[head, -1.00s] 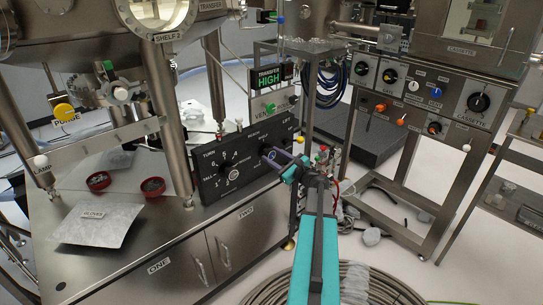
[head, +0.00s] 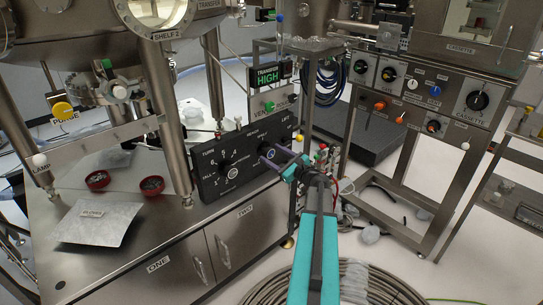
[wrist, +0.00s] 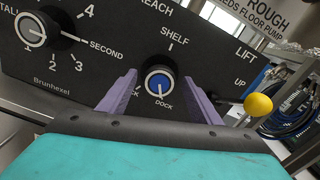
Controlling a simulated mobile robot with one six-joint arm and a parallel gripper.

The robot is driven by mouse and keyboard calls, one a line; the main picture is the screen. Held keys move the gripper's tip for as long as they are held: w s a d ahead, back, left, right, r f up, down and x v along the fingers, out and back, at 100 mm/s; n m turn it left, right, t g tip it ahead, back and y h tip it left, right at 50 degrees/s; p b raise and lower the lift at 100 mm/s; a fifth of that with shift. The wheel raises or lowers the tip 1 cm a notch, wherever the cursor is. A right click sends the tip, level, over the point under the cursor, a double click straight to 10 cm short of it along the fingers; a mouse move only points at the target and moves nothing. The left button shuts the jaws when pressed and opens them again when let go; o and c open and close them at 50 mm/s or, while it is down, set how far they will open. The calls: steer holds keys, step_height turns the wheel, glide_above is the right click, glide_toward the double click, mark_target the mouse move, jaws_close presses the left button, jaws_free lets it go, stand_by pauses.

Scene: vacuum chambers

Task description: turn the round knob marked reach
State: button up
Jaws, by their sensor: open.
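The reach knob (wrist: 160,81) is a round black knob with a blue centre on the dark control panel. SHELF is printed above it and DOCK at its lower right; a label at its lower left is partly hidden. A pale mark on the knob points roughly down, toward DOCK. My gripper (wrist: 160,88) is open, with one purple finger on each side of the knob and a visible gap on both sides. In the head view my gripper (head: 268,155) is at the panel's right part, where its fingers partly cover the knob.
Left of it is a second knob (wrist: 36,30) with a numbered dial. To the right a lever with a yellow ball (wrist: 258,105) sticks out under LIFT and UP, close to the right finger. A VENT knob (head: 269,106) sits above the panel.

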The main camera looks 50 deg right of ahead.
steer(key=s+a, duration=0.1)
steer(key=s, duration=1.2)
steer(key=shift+b, duration=0.3)
stand_by(0.3)
